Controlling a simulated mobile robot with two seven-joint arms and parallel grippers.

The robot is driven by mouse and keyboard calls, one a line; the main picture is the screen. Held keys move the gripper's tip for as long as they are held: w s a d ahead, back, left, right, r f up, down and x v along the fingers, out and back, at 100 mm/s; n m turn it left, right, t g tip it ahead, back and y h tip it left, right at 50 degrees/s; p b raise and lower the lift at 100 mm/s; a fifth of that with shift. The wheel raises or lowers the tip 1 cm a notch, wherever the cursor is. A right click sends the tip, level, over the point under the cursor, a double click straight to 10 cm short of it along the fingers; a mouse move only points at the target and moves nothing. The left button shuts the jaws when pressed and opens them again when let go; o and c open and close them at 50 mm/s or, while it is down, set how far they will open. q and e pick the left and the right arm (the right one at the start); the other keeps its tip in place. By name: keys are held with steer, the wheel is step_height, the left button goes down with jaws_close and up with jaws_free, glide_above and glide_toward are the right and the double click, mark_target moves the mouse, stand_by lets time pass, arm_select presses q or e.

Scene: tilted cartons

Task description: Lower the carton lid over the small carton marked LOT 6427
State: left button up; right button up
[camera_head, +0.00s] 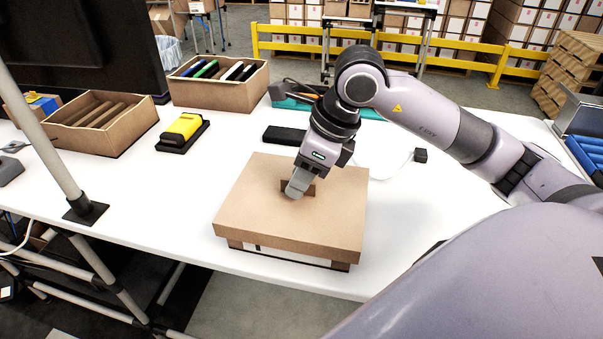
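The brown carton lid (262,212) sits over the small carton (240,246) near the table's front edge. Only a low strip of the carton shows below the lid, with part of a white label on its front; no lot marking can be read. The lid looks roughly level. My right gripper (298,190) points down at the middle of the lid's top, at a darker brown patch that may be a slot or grip. Its fingers overlap in this view, so I cannot tell whether they are closed on the lid. My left gripper is out of view.
A yellow device (181,130) lies on a black base at the left. Behind stand an open box with dividers (118,143) and a box of folders (222,94). A dark flat object (284,135) lies behind the lid. The table (190,205) is clear left of the carton.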

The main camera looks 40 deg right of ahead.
steer(key=shift+r, duration=0.1)
steer(key=v, duration=0.6)
step_height(320, 180, up, 8)
steer(key=p, duration=0.5)
steer(key=shift+p, duration=0.4)
steer(key=shift+s+d, duration=0.15)
steer(key=shift+s, duration=0.1)
